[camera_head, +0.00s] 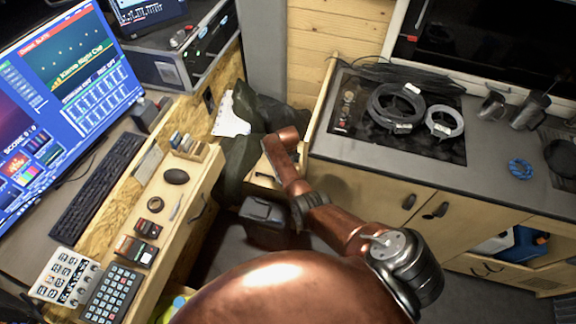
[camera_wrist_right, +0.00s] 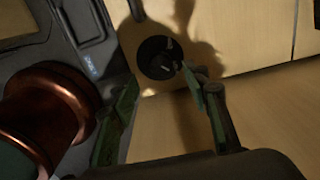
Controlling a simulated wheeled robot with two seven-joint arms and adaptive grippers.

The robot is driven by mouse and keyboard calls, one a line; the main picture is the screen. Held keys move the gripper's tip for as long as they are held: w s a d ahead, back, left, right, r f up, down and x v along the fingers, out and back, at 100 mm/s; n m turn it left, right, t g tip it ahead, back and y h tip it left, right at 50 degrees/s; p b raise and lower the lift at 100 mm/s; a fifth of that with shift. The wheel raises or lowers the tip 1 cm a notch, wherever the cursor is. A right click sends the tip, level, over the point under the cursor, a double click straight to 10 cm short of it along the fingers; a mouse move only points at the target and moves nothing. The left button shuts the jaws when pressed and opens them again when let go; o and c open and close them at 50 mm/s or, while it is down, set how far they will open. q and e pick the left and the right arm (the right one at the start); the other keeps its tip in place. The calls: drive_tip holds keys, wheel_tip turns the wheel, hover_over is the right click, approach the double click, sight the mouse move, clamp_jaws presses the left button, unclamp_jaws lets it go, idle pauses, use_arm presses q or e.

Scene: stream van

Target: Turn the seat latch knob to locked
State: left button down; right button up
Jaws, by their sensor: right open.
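The latch knob (camera_wrist_right: 160,57) is a dark round knob with pale marks, set on a light wooden panel in the right wrist view. My right gripper (camera_wrist_right: 163,112) is open. Its two fingers are spread, and the right fingertip shows close to the knob's lower right edge. I cannot tell whether it touches. Nothing shows between the fingers. In the head view my copper right arm reaches down beside the wooden cabinet, and the knob and fingertips cannot be made out there. My left gripper is in neither view.
A counter (camera_head: 480,160) with coiled cables (camera_head: 396,106) is at right. In the wrist view, a copper part and grey shell lie left.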

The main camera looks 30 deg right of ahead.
wheel_tip(320, 180, up, 7)
idle(0.3)
idle(0.4)
